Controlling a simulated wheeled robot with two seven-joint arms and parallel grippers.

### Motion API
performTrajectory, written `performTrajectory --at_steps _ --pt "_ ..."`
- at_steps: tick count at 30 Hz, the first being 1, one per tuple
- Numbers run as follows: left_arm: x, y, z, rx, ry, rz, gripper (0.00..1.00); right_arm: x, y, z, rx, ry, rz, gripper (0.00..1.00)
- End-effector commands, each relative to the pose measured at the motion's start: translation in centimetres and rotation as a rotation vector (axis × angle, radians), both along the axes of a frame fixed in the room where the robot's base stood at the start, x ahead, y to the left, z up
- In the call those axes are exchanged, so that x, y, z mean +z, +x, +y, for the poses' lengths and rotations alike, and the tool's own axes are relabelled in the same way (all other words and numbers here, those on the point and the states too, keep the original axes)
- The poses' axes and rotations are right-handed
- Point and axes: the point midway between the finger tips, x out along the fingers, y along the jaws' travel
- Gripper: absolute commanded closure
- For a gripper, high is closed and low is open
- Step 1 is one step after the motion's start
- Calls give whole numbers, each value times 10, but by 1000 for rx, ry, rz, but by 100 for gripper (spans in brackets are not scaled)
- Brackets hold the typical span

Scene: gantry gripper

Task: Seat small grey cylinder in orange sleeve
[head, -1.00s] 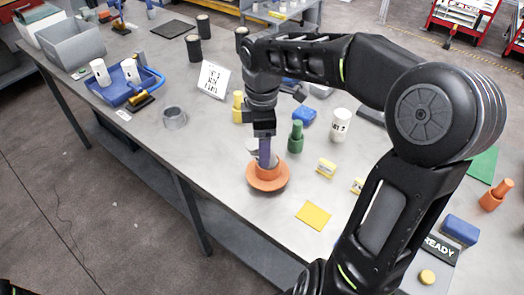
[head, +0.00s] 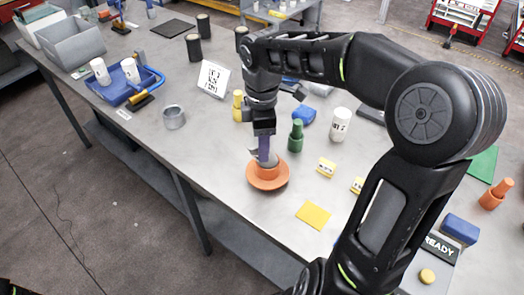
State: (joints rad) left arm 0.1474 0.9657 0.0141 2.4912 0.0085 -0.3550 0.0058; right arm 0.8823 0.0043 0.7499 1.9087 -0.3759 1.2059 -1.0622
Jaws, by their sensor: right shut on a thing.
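The orange sleeve (head: 267,178) stands on the grey table, a short flanged ring with a wide base. My right gripper (head: 264,150) points down right over its mouth. It is shut on the small grey cylinder (head: 270,161), of which only a little grey shows between the fingers and the sleeve's rim. The cylinder's lower end is at or inside the sleeve's mouth; how deep it sits is hidden. My left gripper is not in view.
A yellow square (head: 313,215) lies in front. A grey ring (head: 174,117) stands to the left.

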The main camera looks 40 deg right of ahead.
Motion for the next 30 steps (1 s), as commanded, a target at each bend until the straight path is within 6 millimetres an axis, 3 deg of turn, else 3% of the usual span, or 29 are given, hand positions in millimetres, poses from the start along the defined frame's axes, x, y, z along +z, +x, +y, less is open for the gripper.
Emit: performTrajectory --at_steps 10,25,30 --pt "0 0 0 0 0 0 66 0 0 0 0 1 2 100" --pt "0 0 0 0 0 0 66 2 0 0 0 0 0 100" --pt "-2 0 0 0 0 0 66 15 1 0 0 -1 -3 100"
